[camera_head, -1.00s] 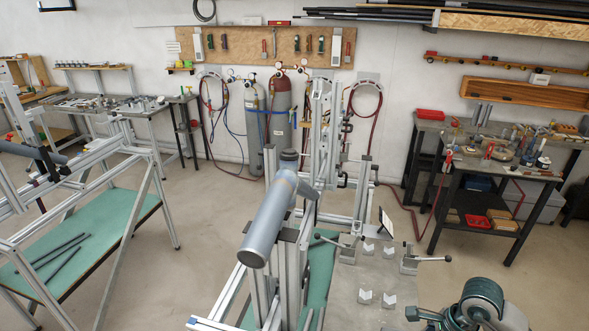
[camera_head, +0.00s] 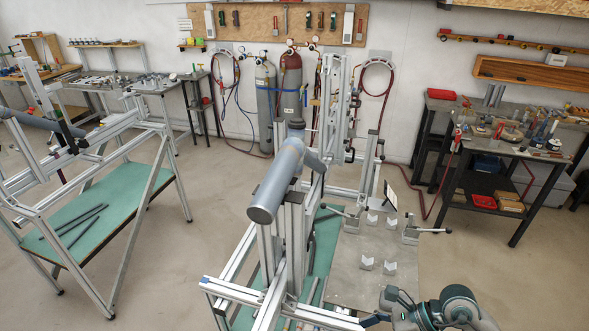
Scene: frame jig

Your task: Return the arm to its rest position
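One of my arms (camera_head: 455,308) shows at the bottom right edge, with grey links and dark green joint covers. Its fingertips are not clearly visible, so I cannot tell the state of that gripper. My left arm and gripper are out of the picture. In front of me stands an aluminium frame jig (camera_head: 292,235). A thick grey tube (camera_head: 275,185) lies tilted across its uprights. The arm is to the right of the tube and apart from it, by the near edge of the grey fixture plate (camera_head: 350,275).
Several small V-blocks (camera_head: 367,262) and clamps (camera_head: 411,230) stand on the plate. A second frame with a green shelf (camera_head: 100,225) is at left. Gas cylinders (camera_head: 291,100) stand at the back wall. A workbench (camera_head: 500,150) is at right. Floor between is clear.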

